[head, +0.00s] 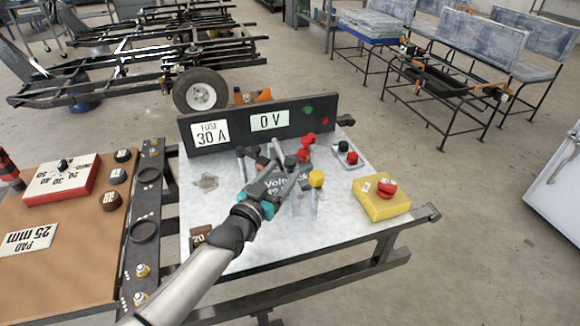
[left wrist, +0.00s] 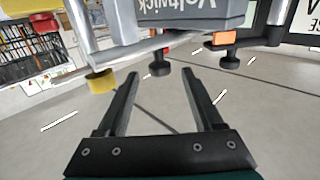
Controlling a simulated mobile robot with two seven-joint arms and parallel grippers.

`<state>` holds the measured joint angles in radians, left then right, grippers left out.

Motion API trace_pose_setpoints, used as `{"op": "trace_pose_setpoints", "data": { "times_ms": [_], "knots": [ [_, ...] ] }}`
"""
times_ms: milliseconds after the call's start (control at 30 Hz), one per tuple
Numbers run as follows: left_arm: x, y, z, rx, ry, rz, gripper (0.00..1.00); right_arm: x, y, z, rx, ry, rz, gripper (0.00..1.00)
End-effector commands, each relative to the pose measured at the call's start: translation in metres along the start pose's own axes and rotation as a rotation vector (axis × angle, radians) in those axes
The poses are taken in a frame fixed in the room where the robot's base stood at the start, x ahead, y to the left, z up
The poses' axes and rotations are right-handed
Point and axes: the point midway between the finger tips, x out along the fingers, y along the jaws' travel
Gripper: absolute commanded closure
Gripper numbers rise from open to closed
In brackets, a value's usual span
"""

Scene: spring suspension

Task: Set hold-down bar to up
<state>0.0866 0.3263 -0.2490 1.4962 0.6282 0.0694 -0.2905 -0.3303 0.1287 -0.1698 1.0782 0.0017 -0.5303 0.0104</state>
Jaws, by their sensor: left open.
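A grey device lettered "Voltwick" (head: 288,186) stands on the metal-topped bench (head: 338,222); its lettered body (left wrist: 190,12) is upside down in the left wrist view. A silver bar (left wrist: 150,45) crosses below that body there. I cannot tell for certain which part is the hold-down bar, nor its position. A yellow knob (head: 316,178) shows at the device's right, also in the left wrist view (left wrist: 100,80). My left gripper (head: 262,172) is close beside the device and partly hides it. Its fingers (left wrist: 163,78) are apart with nothing between them. My right gripper is not in view.
A black panel with "FUSE 30 A" and "0 V" labels (head: 290,140) stands along the bench's back. A yellow box with a red knob (head: 382,207) is at right. A brown-topped table (head: 75,265) adjoins at left. The bench's front right is clear.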

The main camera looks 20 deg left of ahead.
Motion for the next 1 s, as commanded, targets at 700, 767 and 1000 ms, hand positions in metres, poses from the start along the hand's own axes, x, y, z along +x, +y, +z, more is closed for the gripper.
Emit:
{"op": "trace_pose_setpoints", "data": {
  "times_ms": [700, 767, 1000],
  "knots": [
    [0.046, 0.0, 0.001, 0.0, -0.002, 0.001, 0.32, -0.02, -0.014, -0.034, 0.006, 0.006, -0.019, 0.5],
    [0.046, 0.0, 0.001, 0.0, -0.002, 0.001, 0.32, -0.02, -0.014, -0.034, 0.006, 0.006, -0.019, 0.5],
    [0.046, 0.0, 0.001, -0.001, -0.001, 0.0, 0.42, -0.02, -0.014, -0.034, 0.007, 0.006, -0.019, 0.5]
  ]
}}
